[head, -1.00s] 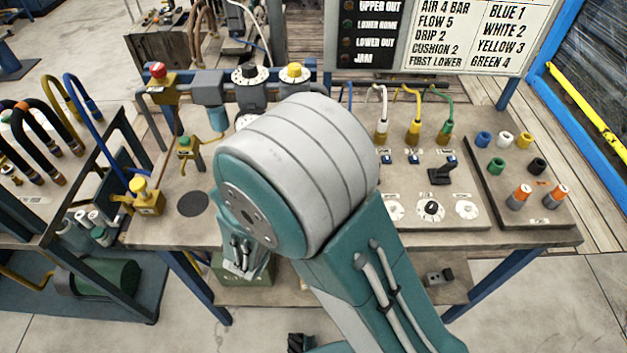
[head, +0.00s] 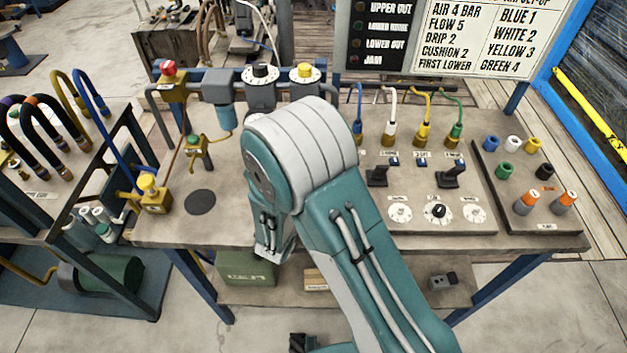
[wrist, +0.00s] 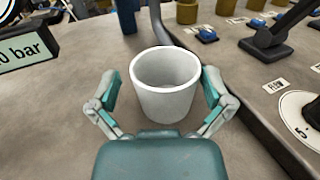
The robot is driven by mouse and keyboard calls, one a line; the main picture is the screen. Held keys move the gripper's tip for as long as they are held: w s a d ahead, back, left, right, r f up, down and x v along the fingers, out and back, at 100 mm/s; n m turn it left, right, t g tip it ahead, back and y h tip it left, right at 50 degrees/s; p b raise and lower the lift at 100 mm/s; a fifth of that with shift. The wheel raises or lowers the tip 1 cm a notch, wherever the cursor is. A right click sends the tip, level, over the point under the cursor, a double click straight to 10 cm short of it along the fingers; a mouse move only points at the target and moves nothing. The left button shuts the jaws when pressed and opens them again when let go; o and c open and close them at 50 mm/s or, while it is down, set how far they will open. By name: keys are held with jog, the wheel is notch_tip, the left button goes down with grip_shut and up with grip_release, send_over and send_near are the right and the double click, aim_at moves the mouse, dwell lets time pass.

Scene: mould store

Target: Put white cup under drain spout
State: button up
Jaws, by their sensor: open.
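The white cup (wrist: 165,102) stands upright on the bench in the wrist view, its open mouth up. My gripper (wrist: 160,90) is open, with one finger on each side of the cup; I cannot tell whether either finger touches it. In the head view my arm hides the cup and the gripper. A brass tap with a green top (head: 195,146) hangs near the blue filter bowl (head: 226,118) at the bench's left; I cannot tell for sure which fitting is the drain spout. A dark round disc (head: 201,202) lies on the bench below the tap, with nothing on it.
A yellow valve (head: 152,192) stands left of the disc. Right of the cup, a raised panel holds black levers (head: 452,177) and dials (wrist: 305,118). A pressure sign (wrist: 30,50) stands left of the cup. The bench between disc and arm looks clear.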

jog(key=shift+w+d, duration=0.45)
jog(key=shift+d, duration=0.15)
jog(key=shift+a, duration=0.35)
jog(key=c, duration=0.8)
jog(key=shift+c, duration=0.6)
jog(key=shift+d, duration=0.15)
